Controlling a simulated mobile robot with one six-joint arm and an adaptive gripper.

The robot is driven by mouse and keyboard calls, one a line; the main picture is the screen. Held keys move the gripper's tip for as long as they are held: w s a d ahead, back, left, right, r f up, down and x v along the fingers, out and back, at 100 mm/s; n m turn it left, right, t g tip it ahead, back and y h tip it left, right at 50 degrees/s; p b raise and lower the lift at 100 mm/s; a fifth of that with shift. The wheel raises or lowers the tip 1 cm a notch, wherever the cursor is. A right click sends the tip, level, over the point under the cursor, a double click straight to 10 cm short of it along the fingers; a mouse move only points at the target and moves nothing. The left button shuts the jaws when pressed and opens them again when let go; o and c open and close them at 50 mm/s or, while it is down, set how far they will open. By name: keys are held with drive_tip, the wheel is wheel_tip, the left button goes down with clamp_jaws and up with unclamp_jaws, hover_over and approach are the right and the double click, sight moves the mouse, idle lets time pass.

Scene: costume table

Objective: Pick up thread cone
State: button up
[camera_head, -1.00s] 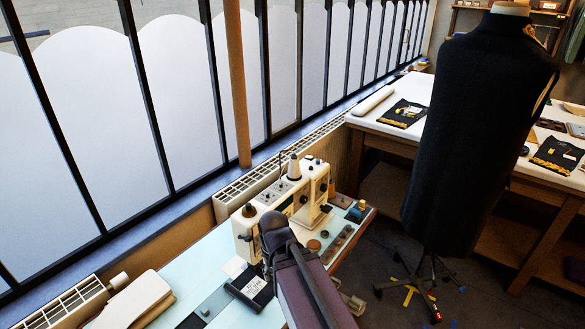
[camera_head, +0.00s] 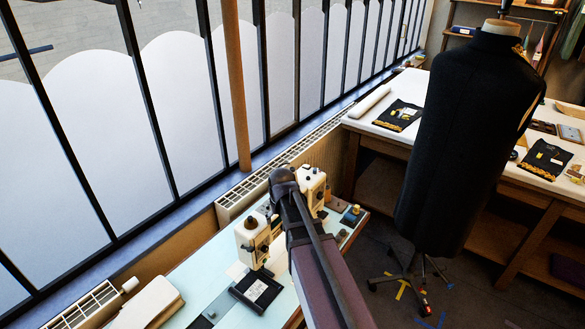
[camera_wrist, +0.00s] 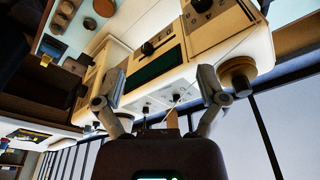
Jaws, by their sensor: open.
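The cream sewing machine (camera_head: 258,240) stands on the pale blue table, partly covered by my arm in the head view. In the wrist view the machine (camera_wrist: 210,45) fills the upper middle. A small tan-brown piece (camera_wrist: 172,120) shows low between my fingers, apart from both; it looks like the thread cone, but its lower part is hidden by my gripper's body. My gripper (camera_wrist: 160,86) is open, with its two grey fingers spread before the machine. In the head view the cone and my fingertips are hidden behind my arm.
A black dress form (camera_head: 455,150) stands to the right. Behind it a white-topped worktable (camera_head: 440,92) holds dark folded cloths. Windows and a radiator (camera_head: 262,178) line the left side. A black pad (camera_head: 257,291) lies on the blue table (camera_head: 190,268) before the machine.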

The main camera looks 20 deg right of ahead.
sight(292, 169)
drive_tip(key=w+d+r+m+t+p, duration=0.1)
drive_tip(key=w+d+r+t+p, duration=0.1)
drive_tip(key=w+d+r+p, duration=0.9)
drive_tip(key=w+r+p, duration=0.1)
drive_tip(key=w+r, duration=0.2)
drive_tip(key=r, duration=0.1)
drive_tip(key=shift+w+t+h+p, duration=0.2)
drive_tip(key=shift+t+h+p, duration=0.1)
drive_tip(key=shift+a, duration=0.1)
drive_tip(key=b+x, duration=0.8)
drive_tip(key=shift+f, duration=0.25)
drive_tip(key=shift+f, duration=0.1)
drive_tip(key=b+x, duration=0.3)
drive_tip(key=shift+a, duration=0.2)
drive_tip(key=shift+b+x, duration=0.9)
drive_tip(key=shift+x, duration=0.15)
drive_tip(key=shift+c, duration=0.2)
